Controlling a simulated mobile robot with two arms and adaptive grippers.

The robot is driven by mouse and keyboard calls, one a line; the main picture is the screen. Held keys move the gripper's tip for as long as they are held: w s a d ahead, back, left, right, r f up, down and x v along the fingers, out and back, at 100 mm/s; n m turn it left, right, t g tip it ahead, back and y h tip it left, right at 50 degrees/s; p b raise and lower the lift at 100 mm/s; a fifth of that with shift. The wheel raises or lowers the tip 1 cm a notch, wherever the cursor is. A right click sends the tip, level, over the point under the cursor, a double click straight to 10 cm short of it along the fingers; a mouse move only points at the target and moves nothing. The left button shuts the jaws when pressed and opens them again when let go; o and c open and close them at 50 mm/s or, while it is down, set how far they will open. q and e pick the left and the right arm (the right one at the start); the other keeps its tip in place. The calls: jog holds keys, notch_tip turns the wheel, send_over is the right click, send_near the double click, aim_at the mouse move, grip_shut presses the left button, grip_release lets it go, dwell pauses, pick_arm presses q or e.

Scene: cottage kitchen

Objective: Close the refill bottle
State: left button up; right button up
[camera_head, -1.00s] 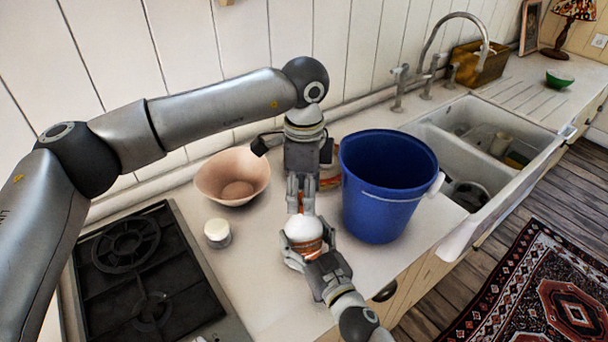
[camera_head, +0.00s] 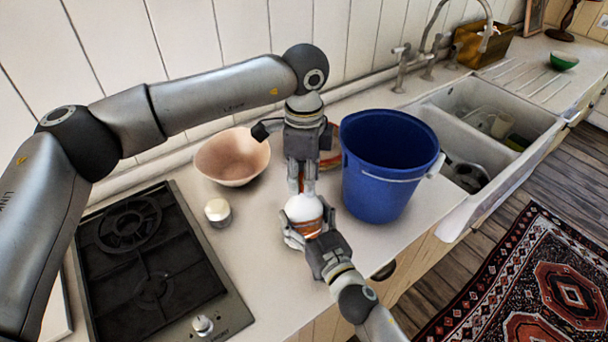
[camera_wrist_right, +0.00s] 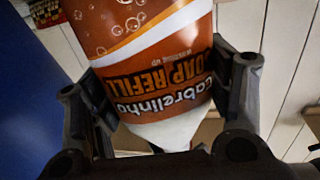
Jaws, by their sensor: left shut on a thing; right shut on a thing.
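The refill bottle (camera_head: 304,210) has a white top and an orange label reading soap refill.
A blue bucket (camera_head: 380,190) stands close to the right of the bottle. A pink bowl (camera_head: 232,160) and a small jar with a pale lid (camera_head: 218,212) stand to the left. An orange-labelled container (camera_head: 331,150) is partly hidden behind my left gripper. A gas hob (camera_head: 150,255) lies front left.

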pick_arm(q)
jog(key=m, duration=1.7)
jog(key=shift+m, duration=0.4)
jog(key=m, duration=2.3)
jog(key=shift+f+m, duration=0.1)
jog(key=shift+m, duration=0.3)
jog(key=m, duration=0.5)
jog(key=o, duration=1.2)
